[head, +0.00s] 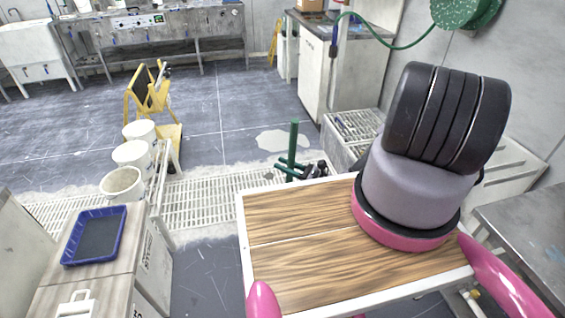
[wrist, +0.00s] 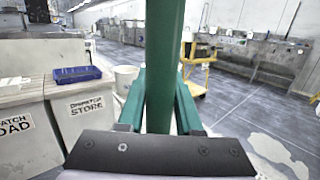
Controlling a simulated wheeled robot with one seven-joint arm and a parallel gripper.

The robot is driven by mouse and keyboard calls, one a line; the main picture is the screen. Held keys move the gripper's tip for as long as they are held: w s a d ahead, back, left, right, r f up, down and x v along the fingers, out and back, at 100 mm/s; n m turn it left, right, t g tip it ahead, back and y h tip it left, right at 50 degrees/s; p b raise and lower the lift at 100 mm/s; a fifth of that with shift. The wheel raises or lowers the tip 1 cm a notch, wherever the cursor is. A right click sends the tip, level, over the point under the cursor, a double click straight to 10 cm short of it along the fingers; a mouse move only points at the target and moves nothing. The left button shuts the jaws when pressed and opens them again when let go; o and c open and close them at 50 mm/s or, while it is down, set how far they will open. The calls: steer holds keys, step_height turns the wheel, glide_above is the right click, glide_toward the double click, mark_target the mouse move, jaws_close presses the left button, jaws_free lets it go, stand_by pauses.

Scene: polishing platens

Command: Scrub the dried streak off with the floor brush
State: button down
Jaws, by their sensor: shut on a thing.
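My gripper (head: 289,167) is past the far edge of the wood-topped surface, above the floor. Its green fingers are shut on an upright green handle (head: 294,134), which I take to be the floor brush's. In the wrist view the handle (wrist: 164,60) rises between the fingers (wrist: 160,112). The brush head is hidden in both views. A pale, irregular patch (head: 282,142) lies on the dark floor just behind the handle. A pale patch (wrist: 278,152) also shows at lower right in the wrist view. I cannot tell which pale mark is the dried streak.
A white floor grating (head: 205,203) crosses the middle. White buckets (head: 132,153) and a yellow cart (head: 150,95) stand left. A blue tray (head: 95,236) sits on a cabinet at lower left. A white cabinet (head: 314,80) stands at the back. Open floor (head: 230,105) lies between.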

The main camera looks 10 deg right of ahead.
steer(key=shift+s, duration=0.15)
steer(key=shift+s, duration=1.65)
steer(key=shift+s, duration=0.15)
steer(key=shift+s+r, duration=0.15)
steer(key=shift+s, duration=0.4)
steer(key=shift+w, duration=0.1)
steer(key=shift+w+r, duration=0.1)
steer(key=shift+w, duration=1.6)
